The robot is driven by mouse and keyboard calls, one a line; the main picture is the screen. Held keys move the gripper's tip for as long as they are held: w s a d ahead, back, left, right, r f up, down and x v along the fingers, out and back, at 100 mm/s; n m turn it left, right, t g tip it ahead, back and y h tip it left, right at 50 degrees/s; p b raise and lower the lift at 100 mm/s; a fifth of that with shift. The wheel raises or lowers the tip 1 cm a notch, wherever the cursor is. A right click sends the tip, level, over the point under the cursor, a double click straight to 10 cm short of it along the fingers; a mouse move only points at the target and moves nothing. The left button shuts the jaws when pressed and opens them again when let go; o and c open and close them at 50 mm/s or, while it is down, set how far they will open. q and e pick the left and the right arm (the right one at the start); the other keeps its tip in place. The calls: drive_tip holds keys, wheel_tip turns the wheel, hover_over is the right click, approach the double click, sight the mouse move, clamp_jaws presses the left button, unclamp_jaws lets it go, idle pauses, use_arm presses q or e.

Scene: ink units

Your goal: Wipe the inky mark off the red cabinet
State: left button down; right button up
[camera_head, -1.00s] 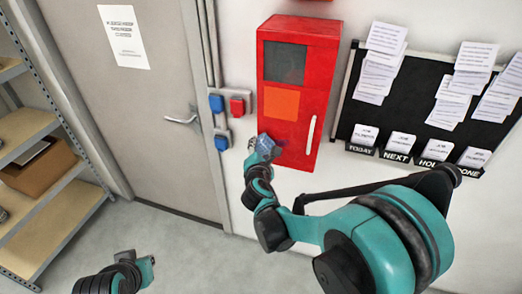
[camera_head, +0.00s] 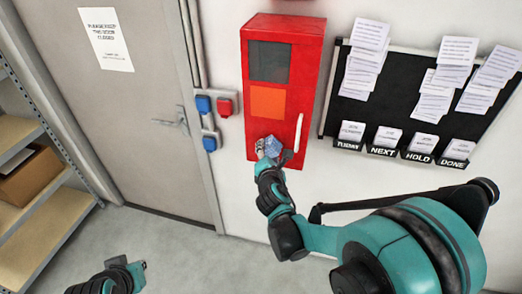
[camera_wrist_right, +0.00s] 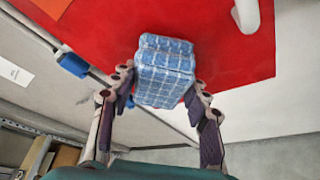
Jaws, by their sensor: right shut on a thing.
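The red cabinet (camera_head: 309,80) hangs on the wall, with a dark panel, an orange panel and a white handle. My right gripper (camera_head: 268,153) is shut on a blue checked cloth pad (camera_head: 273,146) in front of the cabinet's lower face. In the right wrist view the pad (camera_wrist_right: 165,70) sits between the two fingers, against the red face (camera_wrist_right: 235,60); I cannot tell whether it touches. No inky mark shows clearly now; the pad and gripper cover part of the lower face. My left gripper (camera_head: 137,272) is low at the left, its jaws unclear.
Blue and red sockets (camera_head: 209,144) are left of the cabinet, beside a grey door (camera_head: 145,100). A black board (camera_head: 350,113) with papers hangs at the right. Shelves with a brown box (camera_head: 30,175) stand at far left. The floor by the door is free.

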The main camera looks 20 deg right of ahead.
sight(278, 155)
drive_tip(key=shift+s+d, duration=0.5)
drive_tip(key=shift+d, duration=0.25)
drive_tip(key=shift+s+d, duration=0.45)
drive_tip(key=shift+d, duration=0.25)
drive_tip(key=shift+s+a, duration=0.3)
drive_tip(key=shift+s, duration=0.15)
drive_tip(key=shift+s+a+p, duration=0.2)
drive_tip(key=shift+s+a, duration=0.5)
drive_tip(key=shift+s, duration=0.3)
drive_tip(key=shift+s+a+p, duration=0.15)
drive_tip(key=shift+s+a, duration=0.5)
drive_tip(key=shift+s, duration=0.35)
drive_tip(key=shift+s+a, duration=0.45)
drive_tip(key=shift+s, duration=0.2)
drive_tip(key=shift+s+a, duration=0.4)
drive_tip(key=shift+s, duration=0.2)
